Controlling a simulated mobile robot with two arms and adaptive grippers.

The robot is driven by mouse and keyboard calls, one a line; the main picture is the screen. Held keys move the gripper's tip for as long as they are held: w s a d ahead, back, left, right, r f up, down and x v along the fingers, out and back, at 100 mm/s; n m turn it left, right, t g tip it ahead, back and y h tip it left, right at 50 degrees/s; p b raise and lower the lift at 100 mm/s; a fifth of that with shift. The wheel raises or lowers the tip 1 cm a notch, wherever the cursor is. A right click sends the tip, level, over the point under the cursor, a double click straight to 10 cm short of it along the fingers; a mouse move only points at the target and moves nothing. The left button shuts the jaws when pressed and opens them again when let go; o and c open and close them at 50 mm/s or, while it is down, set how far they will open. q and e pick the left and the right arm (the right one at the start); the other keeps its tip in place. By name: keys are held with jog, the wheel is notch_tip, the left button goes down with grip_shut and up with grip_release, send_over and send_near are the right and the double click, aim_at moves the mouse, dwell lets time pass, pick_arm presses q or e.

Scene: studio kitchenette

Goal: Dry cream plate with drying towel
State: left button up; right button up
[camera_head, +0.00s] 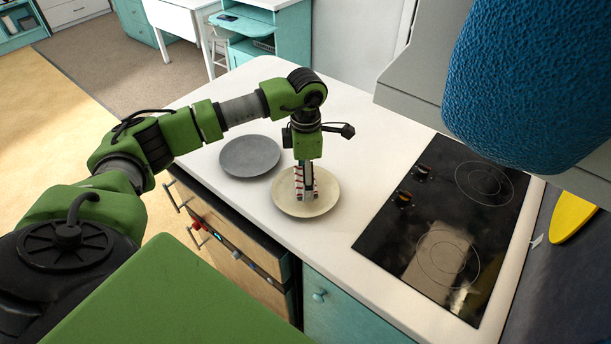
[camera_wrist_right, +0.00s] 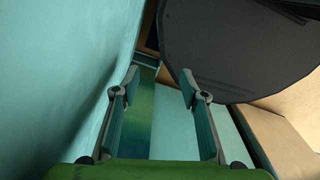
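The cream plate (camera_head: 328,204) lies flat on the white counter. My left gripper (camera_head: 307,199) points straight down over it, its fingertips at or just above the plate's surface.
A grey plate (camera_head: 250,156) lies left of the cream plate. A black cooktop (camera_head: 448,225) is set into the counter (camera_head: 360,110) at right. A yellow object (camera_head: 571,216) is at the far right. A dark rounded thing (camera_wrist_right: 235,50) is beyond my right gripper, with teal panels around.

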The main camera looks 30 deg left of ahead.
pick_arm(q)
jog(key=shift+f+b, duration=1.25)
jog(key=shift+f, duration=0.25)
jog(key=shift+s+d, duration=0.1)
